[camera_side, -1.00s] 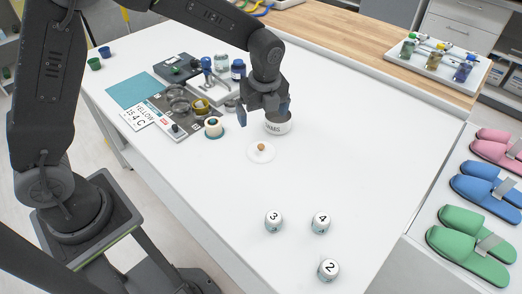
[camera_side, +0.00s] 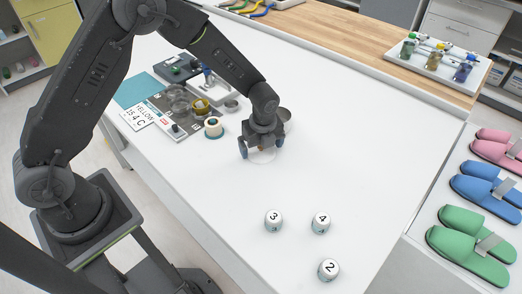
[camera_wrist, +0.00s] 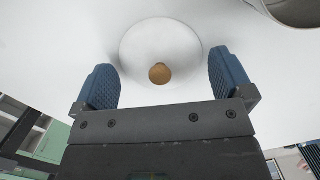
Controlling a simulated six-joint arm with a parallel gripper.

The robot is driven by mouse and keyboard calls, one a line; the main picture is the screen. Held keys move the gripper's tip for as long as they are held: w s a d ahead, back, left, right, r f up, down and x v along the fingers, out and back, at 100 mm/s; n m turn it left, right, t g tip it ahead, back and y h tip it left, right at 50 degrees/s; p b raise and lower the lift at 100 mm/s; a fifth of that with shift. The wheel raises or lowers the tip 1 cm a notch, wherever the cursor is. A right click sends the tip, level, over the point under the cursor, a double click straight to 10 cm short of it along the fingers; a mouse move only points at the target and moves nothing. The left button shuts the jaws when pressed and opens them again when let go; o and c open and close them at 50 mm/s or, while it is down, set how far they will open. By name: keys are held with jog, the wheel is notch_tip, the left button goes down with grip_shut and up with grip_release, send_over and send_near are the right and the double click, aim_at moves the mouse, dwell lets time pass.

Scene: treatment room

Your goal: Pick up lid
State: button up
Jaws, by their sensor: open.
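The lid (camera_wrist: 135,42) is a white disc with a round brown knob (camera_wrist: 160,73), lying flat on the white table. In the wrist view the knob is between the two blue finger pads of my gripper (camera_wrist: 172,82), slightly beyond the fingertips, with space on both sides. In the side view my gripper (camera_side: 261,150) points down over the lid (camera_side: 262,158), and its fingers hide much of it. The gripper is open and empty. I cannot tell whether the fingertips touch the lid.
A round pot (camera_side: 286,115) stands just behind my gripper, partly hidden. Three numbered white jars, including jar 3 (camera_side: 273,221), stand in front. The table right of my gripper is clear.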

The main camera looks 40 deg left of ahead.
jog(key=shift+f, duration=0.15)
jog(key=c, duration=1.1)
jog(key=shift+f, duration=0.1)
jog(key=shift+c, duration=0.2)
